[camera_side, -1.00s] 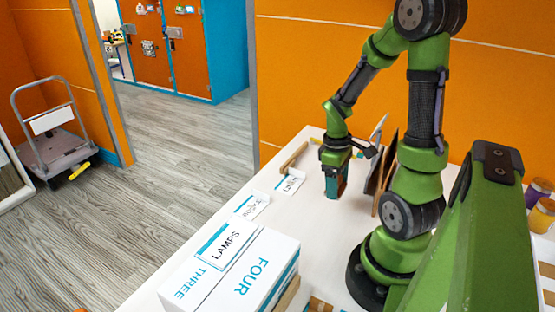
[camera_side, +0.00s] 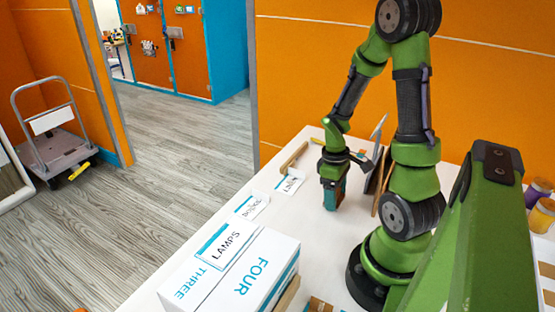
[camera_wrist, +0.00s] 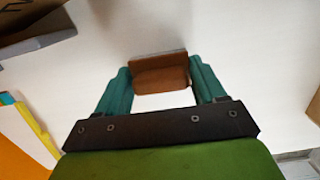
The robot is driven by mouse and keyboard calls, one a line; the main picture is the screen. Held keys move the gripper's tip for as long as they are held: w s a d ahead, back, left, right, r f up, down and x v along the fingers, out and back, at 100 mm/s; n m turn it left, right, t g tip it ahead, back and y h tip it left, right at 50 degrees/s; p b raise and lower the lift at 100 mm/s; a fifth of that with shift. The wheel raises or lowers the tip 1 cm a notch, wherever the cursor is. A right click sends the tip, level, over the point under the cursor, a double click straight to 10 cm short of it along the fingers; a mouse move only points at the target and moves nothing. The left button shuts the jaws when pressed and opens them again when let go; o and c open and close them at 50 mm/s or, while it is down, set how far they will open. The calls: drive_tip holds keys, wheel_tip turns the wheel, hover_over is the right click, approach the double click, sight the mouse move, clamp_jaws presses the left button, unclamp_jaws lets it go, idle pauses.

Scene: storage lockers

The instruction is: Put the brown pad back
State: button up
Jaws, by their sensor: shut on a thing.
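The brown pad (camera_wrist: 160,80) is between the teal fingers of my gripper (camera_wrist: 162,82) in the wrist view, and the gripper is shut on it. White table surface shows around the pad. In the side view my gripper (camera_side: 333,194) points down over the white table, to the left of some upright panels. The pad cannot be made out there, as the fingers hide it. I cannot tell whether the pad touches the table.
Dark and brown upright panels (camera_side: 376,178) stand close right of my gripper. A wooden bar (camera_side: 294,157) and small label cards (camera_side: 290,182) lie to its left. A white box (camera_side: 242,272) marked FOUR is nearer the camera. Bare table lies between.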

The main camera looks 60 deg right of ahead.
drive_tip(key=shift+f, duration=0.35)
idle(0.3)
drive_tip(key=o, duration=1.1)
drive_tip(key=shift+r, duration=0.1)
wheel_tip(320, 180, up, 16)
drive_tip(key=w, duration=0.2)
drive_tip(key=w+a+r+m+t, duration=0.1)
drive_tip(key=a+r+t, duration=0.1)
drive_tip(key=a, duration=0.5)
drive_tip(key=w+a+r+m+t+y, duration=0.1)
drive_tip(key=a+r+t, duration=0.2)
drive_tip(key=a, duration=0.3)
drive_tip(key=w+a+r+m+t+y, duration=0.1)
drive_tip(key=a+r+m+t, duration=0.1)
drive_tip(key=a, duration=0.5)
drive_tip(key=shift+a+r+t, duration=0.2)
drive_tip(key=shift+a+t, duration=0.1)
drive_tip(key=shift+t, duration=0.5)
